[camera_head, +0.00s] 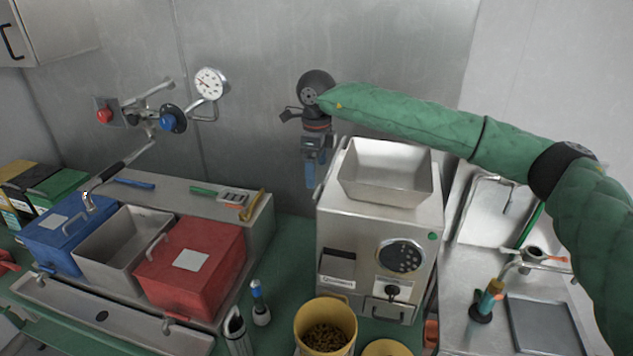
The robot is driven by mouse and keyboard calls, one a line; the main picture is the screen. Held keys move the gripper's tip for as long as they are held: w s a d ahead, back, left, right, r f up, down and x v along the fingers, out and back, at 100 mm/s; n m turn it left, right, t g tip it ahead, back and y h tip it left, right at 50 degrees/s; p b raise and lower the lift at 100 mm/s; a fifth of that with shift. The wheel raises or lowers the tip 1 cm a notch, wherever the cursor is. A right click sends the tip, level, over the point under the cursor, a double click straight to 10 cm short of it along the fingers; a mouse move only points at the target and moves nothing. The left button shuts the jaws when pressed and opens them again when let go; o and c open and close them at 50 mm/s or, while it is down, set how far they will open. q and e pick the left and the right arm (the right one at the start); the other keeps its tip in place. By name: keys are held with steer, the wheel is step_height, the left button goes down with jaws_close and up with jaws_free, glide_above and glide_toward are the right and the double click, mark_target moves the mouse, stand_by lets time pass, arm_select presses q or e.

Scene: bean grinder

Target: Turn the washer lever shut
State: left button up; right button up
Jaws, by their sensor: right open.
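My right arm comes in from the right in a green sleeve, and my right gripper (312,178) hangs fingers down in front of the steel back wall, just left of the grinder. It is open and nothing shows between its fingers. I cannot tell which part is the washer lever. My right gripper is apart from both fittings. My left gripper is not in view.
The steel grinder (345,225) with an open hopper (388,170) stands in the middle. Blue (65,243) and red (215,283) boxes flank a steel bin (120,262) at left. A yellow bucket (310,318) of beans is in front. A gauge (210,84) sticks out from the wall.

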mark_target(317, 192)
steer(key=f, duration=0.1)
steer(key=f+p, duration=0.2)
steer(key=shift+w+f, duration=0.25)
steer(key=shift+f+p, duration=0.55)
steer(key=shift+f, duration=0.35)
steer(key=shift+s+f, duration=0.15)
steer(key=shift+f, duration=0.55)
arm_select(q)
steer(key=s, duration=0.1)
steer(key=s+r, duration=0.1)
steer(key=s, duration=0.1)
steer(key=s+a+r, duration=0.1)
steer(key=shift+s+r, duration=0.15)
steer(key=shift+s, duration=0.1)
arm_select(e)
steer(key=shift+c, duration=0.2)
